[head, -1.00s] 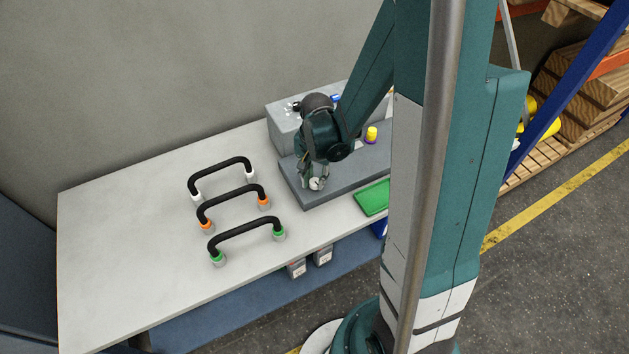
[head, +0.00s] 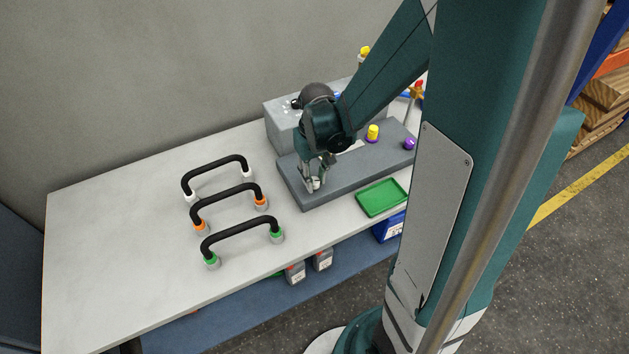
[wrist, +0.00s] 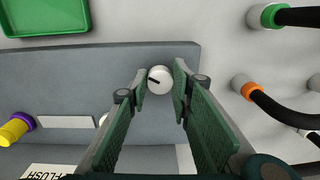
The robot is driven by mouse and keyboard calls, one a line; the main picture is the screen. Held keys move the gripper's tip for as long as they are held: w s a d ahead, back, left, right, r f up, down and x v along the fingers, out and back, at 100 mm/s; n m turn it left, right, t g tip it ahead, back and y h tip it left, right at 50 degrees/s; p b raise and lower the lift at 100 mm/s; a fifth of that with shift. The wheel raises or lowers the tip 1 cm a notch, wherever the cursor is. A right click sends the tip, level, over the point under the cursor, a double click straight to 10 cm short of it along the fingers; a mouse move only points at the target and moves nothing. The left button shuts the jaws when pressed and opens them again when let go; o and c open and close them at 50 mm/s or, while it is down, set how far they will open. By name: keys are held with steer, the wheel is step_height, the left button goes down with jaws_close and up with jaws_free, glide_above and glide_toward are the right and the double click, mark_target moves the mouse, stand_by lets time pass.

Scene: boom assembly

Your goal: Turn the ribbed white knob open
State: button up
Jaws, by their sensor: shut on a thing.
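The white knob (wrist: 160,79) sits near the edge of the grey panel block (wrist: 60,75), with a short black mark on its face pointing left. My gripper (wrist: 161,86) has one finger on each side of the knob and is shut on it. The ribs on the knob's side are too small to make out. In the head view my gripper (head: 314,184) points down at the front left part of the block, and its fingers largely hide the knob.
A green tray (head: 382,198) lies in front of the block. Three black hoses (head: 216,163) with white, orange and green ends stand at left. A yellow knob with a purple collar (wrist: 17,128) is on the block. A grey box (head: 283,124) stands behind.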

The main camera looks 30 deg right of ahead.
mark_target(315, 181)
steer(key=shift+n+b, duration=0.45)
steer(key=shift+n, duration=1.05)
steer(key=o, duration=0.9)
steer(key=shift+r, duration=0.2)
step_height(315, 181, up, 12)
steer(key=shift+d+f, duration=0.15)
steer(key=shift+f, duration=0.05)
